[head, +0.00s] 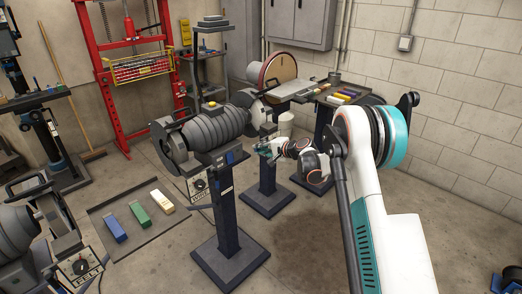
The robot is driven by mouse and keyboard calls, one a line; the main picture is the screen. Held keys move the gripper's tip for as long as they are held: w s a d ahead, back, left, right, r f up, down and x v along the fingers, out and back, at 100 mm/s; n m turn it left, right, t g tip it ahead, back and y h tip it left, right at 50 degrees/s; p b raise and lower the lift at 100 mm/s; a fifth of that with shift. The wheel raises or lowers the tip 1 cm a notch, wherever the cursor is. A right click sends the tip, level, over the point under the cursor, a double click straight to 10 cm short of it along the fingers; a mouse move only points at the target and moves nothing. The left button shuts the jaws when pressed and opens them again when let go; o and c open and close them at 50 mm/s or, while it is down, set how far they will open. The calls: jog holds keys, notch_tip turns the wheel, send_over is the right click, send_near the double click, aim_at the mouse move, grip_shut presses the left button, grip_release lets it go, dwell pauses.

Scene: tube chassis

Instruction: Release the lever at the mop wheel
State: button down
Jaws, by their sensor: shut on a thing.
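A grey ribbed polishing machine (217,127) stands on a dark blue pedestal in the middle of the head view. It has a wheel housing at each end and a control plate with a dial on its front; the plate's lettering is too small to read surely. My gripper (264,149), small and teal-tipped, is at the machine's right end, just below the right wheel housing (249,101). It is shut on what appears to be the lever there. The lever is mostly hidden by the fingers and too small to make out clearly.
A second machine (70,262) marked FELT stands at the lower left. A disc sander (278,72) and a table (340,93) with coloured bars stand behind my arm. A red press (110,75) is at the back left.

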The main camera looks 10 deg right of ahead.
jog(key=shift+d, duration=0.1)
dwell(0.3)
jog(key=c, duration=1.6)
grip_release()
jog(key=v, duration=1.2)
